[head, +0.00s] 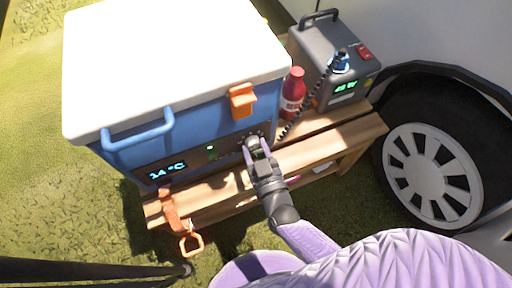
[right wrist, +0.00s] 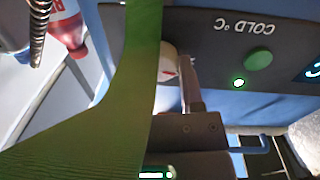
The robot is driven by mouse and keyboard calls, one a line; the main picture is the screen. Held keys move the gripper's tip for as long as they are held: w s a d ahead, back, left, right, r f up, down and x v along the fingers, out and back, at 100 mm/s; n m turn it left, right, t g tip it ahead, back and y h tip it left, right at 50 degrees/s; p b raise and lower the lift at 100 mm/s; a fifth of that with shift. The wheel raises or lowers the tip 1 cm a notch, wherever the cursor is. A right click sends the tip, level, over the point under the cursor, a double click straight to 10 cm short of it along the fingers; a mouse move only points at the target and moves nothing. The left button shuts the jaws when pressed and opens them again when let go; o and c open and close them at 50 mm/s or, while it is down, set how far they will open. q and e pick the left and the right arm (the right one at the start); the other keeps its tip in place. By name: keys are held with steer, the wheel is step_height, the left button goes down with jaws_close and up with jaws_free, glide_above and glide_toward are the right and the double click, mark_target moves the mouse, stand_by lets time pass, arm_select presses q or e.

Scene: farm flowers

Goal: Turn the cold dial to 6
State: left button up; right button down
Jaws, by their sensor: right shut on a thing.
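The cooler (head: 185,115) has a blue body, a white lid and a dark front panel. Its lit display (head: 167,171) reads 14 °C. My right gripper (head: 257,150) is at the panel's right end, shut on the cold dial (right wrist: 168,70). The dial shows pale with a small red mark in the right wrist view, partly hidden by a gripper finger. The "COLD °C" lettering (right wrist: 249,25) appears upside down there, beside a round green button (right wrist: 258,58) and a lit green lamp (right wrist: 239,83). The dial's number setting cannot be read. My left gripper is not in view.
The cooler stands on a wooden bench (head: 345,137). A red bottle (head: 292,95) and a grey power box (head: 330,60) with a coiled cable stand to its right. An orange latch (head: 242,100) juts above the panel. A vehicle wheel (head: 432,172) is at right.

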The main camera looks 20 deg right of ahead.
steer(key=m, duration=0.3)
steer(key=shift+m, duration=0.3)
steer(key=m, duration=0.4)
steer(key=shift+p, duration=0.35)
steer(key=m, duration=0.3)
steer(key=shift+m+g, duration=0.3)
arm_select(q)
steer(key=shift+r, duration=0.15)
arm_select(e)
steer(key=shift+d+m+y, duration=0.1)
steer(key=shift+m+y, duration=0.3)
steer(key=shift+m, duration=1.4)
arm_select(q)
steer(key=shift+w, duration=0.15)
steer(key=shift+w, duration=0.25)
arm_select(e)
steer(key=shift+c, duration=1.2)
jaws_free()
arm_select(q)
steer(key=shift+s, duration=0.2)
